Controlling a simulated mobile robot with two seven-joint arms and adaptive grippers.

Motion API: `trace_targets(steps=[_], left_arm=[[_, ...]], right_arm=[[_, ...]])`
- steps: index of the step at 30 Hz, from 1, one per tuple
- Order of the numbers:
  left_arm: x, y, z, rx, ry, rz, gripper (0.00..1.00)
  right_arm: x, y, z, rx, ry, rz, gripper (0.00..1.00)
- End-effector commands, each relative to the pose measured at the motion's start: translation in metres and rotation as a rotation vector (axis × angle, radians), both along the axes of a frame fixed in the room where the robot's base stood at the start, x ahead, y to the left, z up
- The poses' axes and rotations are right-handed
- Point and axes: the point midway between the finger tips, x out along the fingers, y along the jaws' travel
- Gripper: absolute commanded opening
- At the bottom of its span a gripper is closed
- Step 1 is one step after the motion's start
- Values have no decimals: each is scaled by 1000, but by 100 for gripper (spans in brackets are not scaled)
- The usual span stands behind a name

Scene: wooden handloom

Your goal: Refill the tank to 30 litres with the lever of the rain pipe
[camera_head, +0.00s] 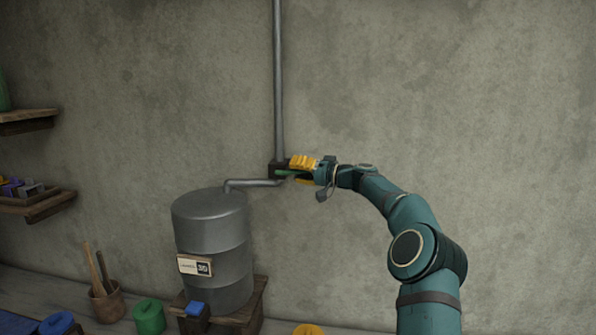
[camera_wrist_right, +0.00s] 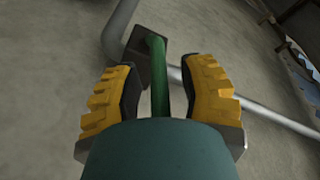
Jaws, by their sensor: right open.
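The grey tank (camera_head: 212,225) stands upright on a wooden stand. Its label (camera_head: 195,265) appears to read 30 litres. The grey rain pipe (camera_head: 279,90) runs down the wall to a dark box (camera_wrist_right: 140,62), and a short spout (camera_head: 250,182) bends from there to the tank top. The green lever (camera_head: 284,172) sticks out from the box toward my right gripper (camera_head: 295,171). In the right wrist view, the lever (camera_wrist_right: 160,80) lies between the yellow fingers of this open gripper (camera_wrist_right: 160,90), with a gap on both sides. My left gripper is out of view.
Two wooden shelves (camera_head: 45,208) with small items are at the left. A cup of wooden tools (camera_head: 106,302), a green pot (camera_head: 148,316) and a blue-lidded pot (camera_head: 58,324) stand left of the tank. The wall right of the pipe is bare.

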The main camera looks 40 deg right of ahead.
Motion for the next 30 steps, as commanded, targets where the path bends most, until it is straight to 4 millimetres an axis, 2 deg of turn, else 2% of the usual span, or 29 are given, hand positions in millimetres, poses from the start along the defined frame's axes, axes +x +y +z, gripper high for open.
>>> trace_targets(steps=[1, 3, 13, 16, 21, 30], left_arm=[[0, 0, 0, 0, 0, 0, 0], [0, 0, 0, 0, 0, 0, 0], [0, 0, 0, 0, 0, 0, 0], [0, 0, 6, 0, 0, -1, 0], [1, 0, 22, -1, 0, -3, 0], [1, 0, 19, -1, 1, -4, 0]], right_arm=[[0, 0, 0, 0, 0, 0, 19], [0, 0, 0, 0, 0, 0, 0], [0, 0, 1, 0, 1, 1, 0], [1, 1, 5, -18, 20, 2, 0], [4, 4, 17, -109, 127, 4, 0], [8, 6, 23, -214, 262, 2, 0]])
